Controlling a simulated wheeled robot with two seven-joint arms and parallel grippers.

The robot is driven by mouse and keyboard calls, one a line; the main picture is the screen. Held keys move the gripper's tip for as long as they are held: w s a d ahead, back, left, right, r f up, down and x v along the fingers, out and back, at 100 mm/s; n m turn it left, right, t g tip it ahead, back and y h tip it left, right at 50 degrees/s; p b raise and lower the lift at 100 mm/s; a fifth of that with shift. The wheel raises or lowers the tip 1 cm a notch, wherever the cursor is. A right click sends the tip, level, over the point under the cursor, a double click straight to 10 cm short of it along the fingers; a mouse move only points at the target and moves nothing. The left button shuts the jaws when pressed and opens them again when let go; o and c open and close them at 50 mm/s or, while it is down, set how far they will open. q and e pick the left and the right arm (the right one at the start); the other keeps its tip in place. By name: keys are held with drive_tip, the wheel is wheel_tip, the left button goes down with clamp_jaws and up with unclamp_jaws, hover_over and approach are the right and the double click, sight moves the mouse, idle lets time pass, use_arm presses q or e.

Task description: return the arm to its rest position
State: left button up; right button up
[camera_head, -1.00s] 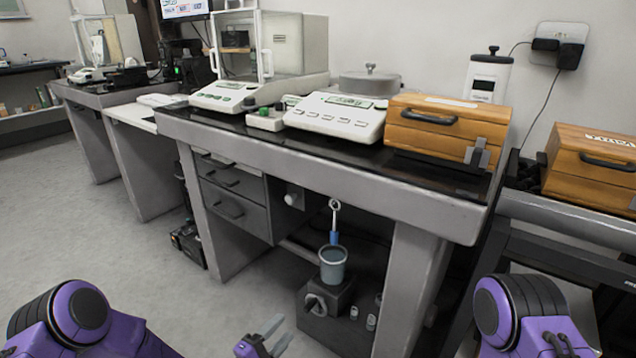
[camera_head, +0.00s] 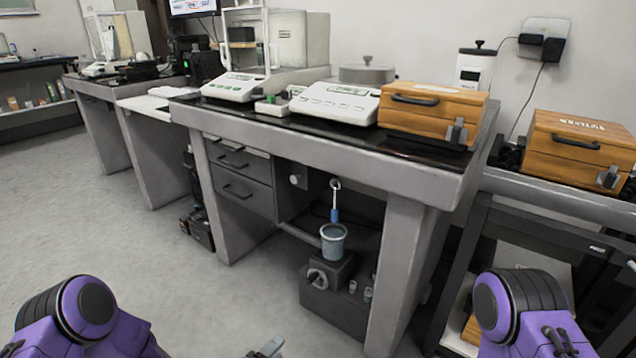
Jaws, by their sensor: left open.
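My left arm (camera_head: 90,318), purple with a dark round joint, comes in at the bottom left. My left gripper (camera_head: 267,348) barely shows at the bottom edge of the picture, low over the grey floor in front of the weighing table (camera_head: 330,150). Only its grey fingertip area is visible; the rest is cut off by the frame. It is open, with nothing seen in it, and apart from the table. My right arm (camera_head: 528,312) shows at the bottom right, and its gripper is out of view.
A balance with a glass shield (camera_head: 238,85), a second balance (camera_head: 335,102) and a wooden case (camera_head: 432,112) stand on the table. Beneath it are a grey cup (camera_head: 334,240) on a dark block and drawers (camera_head: 238,172). A dark rack stands at right. The left floor is clear.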

use_arm(q)
drive_tip(key=s+a+f+m+g+y+b, duration=0.2)
drive_tip(key=s+a+f+g+y, duration=0.15)
drive_tip(key=s+f, duration=0.4)
drive_tip(key=s+a+f+m+g+y+b, duration=0.1)
drive_tip(key=s+a+f+m+g+y, duration=0.25)
drive_tip(key=s, duration=0.65)
drive_tip(key=s+a+f+g+y+b, duration=0.2)
drive_tip(key=s+a, duration=0.4)
drive_tip(key=s, duration=0.1)
drive_tip(key=s+a+f+g+y+b, duration=0.1)
drive_tip(key=s+a+f+g+b, duration=0.15)
drive_tip(key=s+a, duration=0.4)
use_arm(e)
wheel_tip(320, 180, down, 7)
use_arm(q)
wheel_tip(320, 180, up, 39)
drive_tip(key=w+t+p, duration=0.2)
drive_tip(key=p, duration=3.6)
drive_tip(key=shift+y, duration=0.4)
use_arm(e)
wheel_tip(320, 180, up, 38)
drive_tip(key=shift+w+d, duration=0.2)
drive_tip(key=shift+w, duration=0.05)
use_arm(q)
drive_tip(key=shift+d, duration=0.1)
use_arm(e)
drive_tip(key=shift+f, duration=0.1)
